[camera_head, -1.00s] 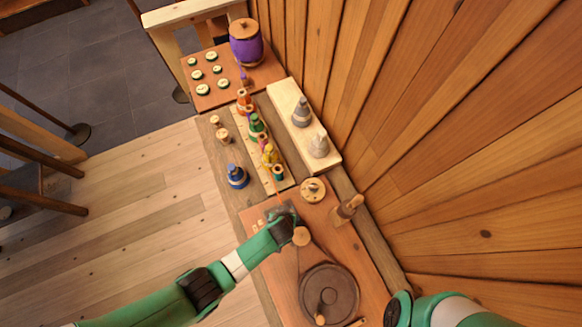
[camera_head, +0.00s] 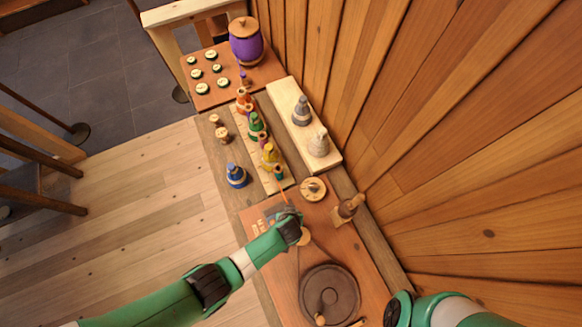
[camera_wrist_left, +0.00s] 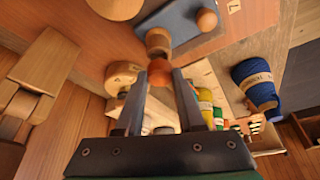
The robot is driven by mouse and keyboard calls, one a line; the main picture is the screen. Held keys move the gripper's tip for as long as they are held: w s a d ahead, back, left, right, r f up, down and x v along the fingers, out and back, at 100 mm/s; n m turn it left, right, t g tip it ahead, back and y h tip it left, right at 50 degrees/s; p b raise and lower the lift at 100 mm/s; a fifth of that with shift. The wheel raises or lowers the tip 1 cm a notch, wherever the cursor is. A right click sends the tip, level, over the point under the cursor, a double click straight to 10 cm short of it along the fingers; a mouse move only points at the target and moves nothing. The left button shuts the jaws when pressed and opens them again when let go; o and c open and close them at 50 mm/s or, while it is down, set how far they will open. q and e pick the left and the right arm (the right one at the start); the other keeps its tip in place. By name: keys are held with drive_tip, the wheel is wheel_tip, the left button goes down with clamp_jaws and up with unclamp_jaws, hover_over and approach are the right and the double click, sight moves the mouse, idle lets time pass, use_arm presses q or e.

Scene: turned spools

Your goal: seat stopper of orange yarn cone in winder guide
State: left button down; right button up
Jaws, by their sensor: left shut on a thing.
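My left gripper (camera_wrist_left: 159,82) is shut on a small orange ball, seemingly the stopper (camera_wrist_left: 159,71), between its fingertips. In the head view the gripper (camera_head: 289,214) is over the near board, and the stopper cannot be made out. A thin orange thread (camera_head: 284,197) runs from the spool row toward it. The orange yarn cone (camera_head: 244,99) stands at the far end of that row. A blue-grey plate (camera_wrist_left: 180,20) with round wooden knobs, possibly the winder guide, lies just beyond the stopper. One knob (camera_wrist_left: 157,40) appears right behind the stopper; contact cannot be told. My right gripper is out of frame.
Green (camera_head: 256,126), yellow (camera_head: 269,156) and blue (camera_head: 236,177) cones stand nearby. Grey and cream cones stand on a pale block (camera_head: 287,98).

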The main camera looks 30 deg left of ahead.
use_arm(q)
drive_tip(key=shift+f+b, duration=0.85)
drive_tip(key=shift+f, duration=0.15)
drive_tip(key=shift+c, duration=0.2)
unclamp_jaws()
drive_tip(key=shift+r, duration=0.1)
wheel_tip(320, 180, up, 9)
drive_tip(key=p, duration=0.9)
drive_tip(key=shift+r, duration=0.15)
